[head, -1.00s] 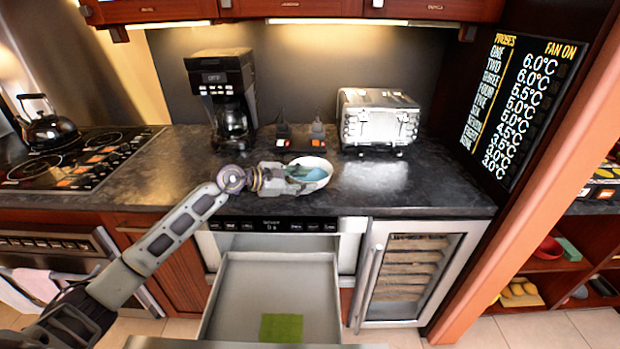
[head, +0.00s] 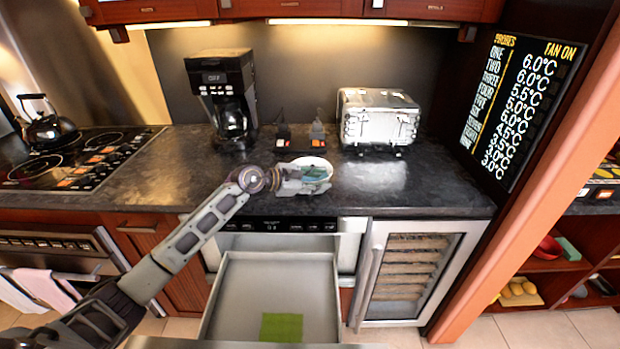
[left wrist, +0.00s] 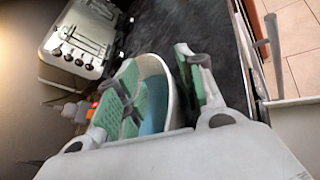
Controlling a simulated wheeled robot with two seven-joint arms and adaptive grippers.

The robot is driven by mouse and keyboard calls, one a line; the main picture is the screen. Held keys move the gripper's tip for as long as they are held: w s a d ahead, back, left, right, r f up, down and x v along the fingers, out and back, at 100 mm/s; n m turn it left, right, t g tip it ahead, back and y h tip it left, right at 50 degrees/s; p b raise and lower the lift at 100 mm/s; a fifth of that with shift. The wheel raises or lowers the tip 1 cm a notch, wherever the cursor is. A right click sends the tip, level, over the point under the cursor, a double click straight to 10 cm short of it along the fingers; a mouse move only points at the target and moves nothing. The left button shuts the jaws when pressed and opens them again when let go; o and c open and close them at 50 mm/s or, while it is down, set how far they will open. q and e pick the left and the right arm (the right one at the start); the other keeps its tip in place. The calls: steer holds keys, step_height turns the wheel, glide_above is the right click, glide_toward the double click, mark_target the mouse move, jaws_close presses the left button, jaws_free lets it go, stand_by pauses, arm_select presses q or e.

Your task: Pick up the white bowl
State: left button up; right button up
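The white bowl (head: 314,161), with a blue-teal inside, sits on the dark counter in front of the toaster and outlets. My left gripper (head: 305,183) reaches over the bowl's near side and covers part of it. In the left wrist view the bowl (left wrist: 158,72) shows between the two green-padded fingers of my left gripper (left wrist: 156,62). The fingers are apart, one over the bowl's inside and the other just outside its near wall. Whether either finger touches the wall is not clear. My right gripper is not in view.
A coffee maker (head: 223,98) stands left of the bowl and a toaster (head: 379,118) right of it. Below the counter, the microwave drawer (head: 235,290) is pulled open with a green square (head: 282,327) inside. The counter right of the bowl is clear.

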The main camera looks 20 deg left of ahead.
arm_select(q)
steer(key=shift+w+d+f, duration=0.1)
steer(key=shift+w+f, duration=0.05)
jaws_close()
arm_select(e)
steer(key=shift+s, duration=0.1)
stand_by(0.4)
